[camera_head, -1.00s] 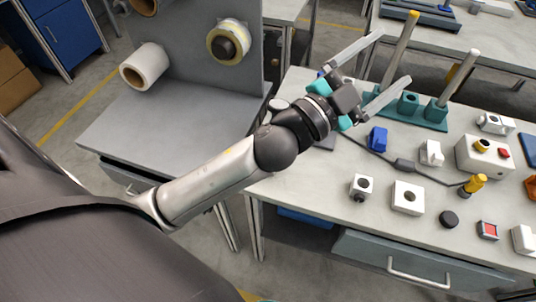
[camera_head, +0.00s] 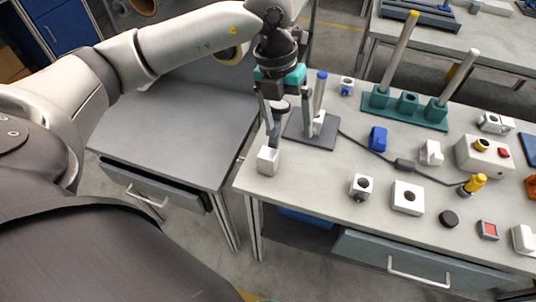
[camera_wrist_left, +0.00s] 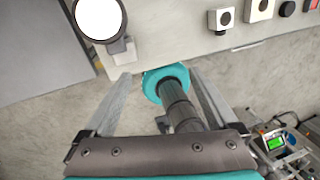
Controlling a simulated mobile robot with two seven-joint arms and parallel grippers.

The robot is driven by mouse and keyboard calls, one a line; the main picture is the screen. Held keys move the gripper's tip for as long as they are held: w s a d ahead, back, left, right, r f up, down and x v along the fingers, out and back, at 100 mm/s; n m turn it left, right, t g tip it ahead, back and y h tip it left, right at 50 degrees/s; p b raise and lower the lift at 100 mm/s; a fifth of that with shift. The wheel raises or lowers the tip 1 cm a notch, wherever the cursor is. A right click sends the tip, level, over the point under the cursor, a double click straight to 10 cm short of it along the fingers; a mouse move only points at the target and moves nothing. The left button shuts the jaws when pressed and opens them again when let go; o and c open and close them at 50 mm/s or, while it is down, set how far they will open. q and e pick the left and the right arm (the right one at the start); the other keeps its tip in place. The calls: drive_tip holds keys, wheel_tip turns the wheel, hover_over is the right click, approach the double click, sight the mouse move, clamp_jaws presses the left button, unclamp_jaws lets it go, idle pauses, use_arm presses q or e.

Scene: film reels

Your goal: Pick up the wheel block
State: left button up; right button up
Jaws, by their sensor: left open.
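The wheel block seems to be the small white block with a dark round part (camera_head: 361,187), near the table's front edge. It also shows at the top of the left wrist view (camera_wrist_left: 222,19). My left gripper (camera_head: 290,145) is open and points down at the table's left end, well to the left of that block. In the left wrist view its spread fingers (camera_wrist_left: 158,78) hold nothing, with the block apart from them at upper right. A pale boxy shape (camera_head: 268,160) shows at one finger's lower end; I cannot tell whether it touches. My right gripper is out of view.
A white block with a hole (camera_head: 407,198) stands right of the wheel block, with a black puck (camera_head: 449,219) beyond. A blue block (camera_head: 377,138) and a cable lie behind. A dark plate (camera_head: 300,137) with a post is by my gripper. Teal peg stand (camera_head: 420,116) at back.

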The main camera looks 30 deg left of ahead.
use_arm(q)
drive_tip(key=a+n+y, duration=0.1)
drive_tip(key=a+y, duration=0.1)
drive_tip(key=a, duration=0.3)
drive_tip(key=b, duration=0.1)
approach(268, 152)
drive_tip(key=f, duration=0.5)
drive_tip(key=shift+w+a+f, duration=0.1)
drive_tip(key=shift+a, duration=0.15)
drive_tip(key=shift+d+f+b, duration=0.25)
drive_tip(key=shift+f+b, duration=0.05)
drive_tip(key=shift+f, duration=1.15)
drive_tip(key=shift+d+f+b, duration=0.2)
drive_tip(key=shift+f+b, duration=0.05)
drive_tip(key=shift+f, duration=1.2)
drive_tip(key=shift+c, duration=0.4)
clamp_jaws()
drive_tip(key=shift+r, duration=0.15)
